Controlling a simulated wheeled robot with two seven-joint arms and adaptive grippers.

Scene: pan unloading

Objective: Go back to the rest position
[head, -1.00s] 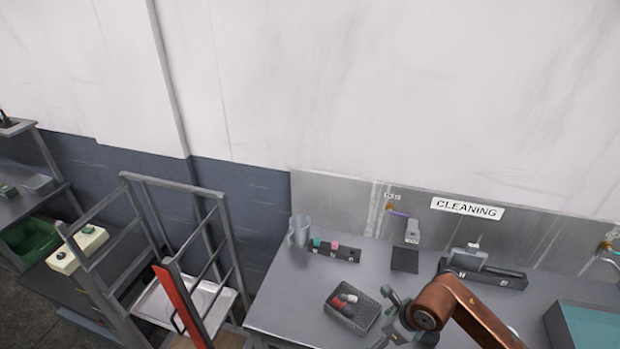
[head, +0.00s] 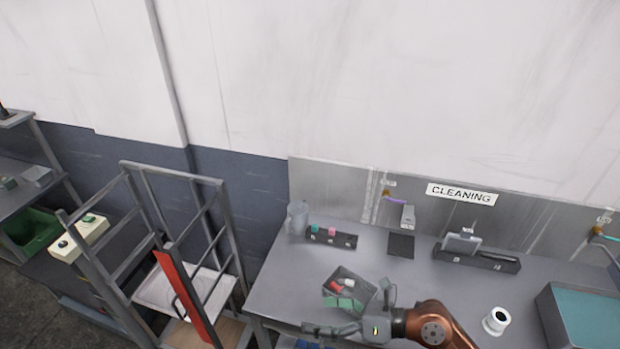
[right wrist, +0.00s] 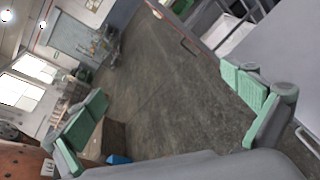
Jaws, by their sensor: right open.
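My right gripper (head: 325,314) is at the front of the grey worktable (head: 275,290), its fingers pointing left in the head view. The fingers are spread apart with nothing between them, and green pads line their inner sides. In the right wrist view the open fingers (right wrist: 170,105) frame bare floor. In the head view the upper finger overlaps the near side of a dark tray (head: 367,288) holding small red and white items; I cannot tell whether they touch. My left gripper is out of view.
A dark holder (head: 347,240) with teal and pink pieces and a clear jug (head: 297,218) stand at the back left. A white cylinder (head: 496,320) stands right of my arm, near a teal-lined basin (head: 590,318). A metal rack cart (head: 228,255) stands left of the table.

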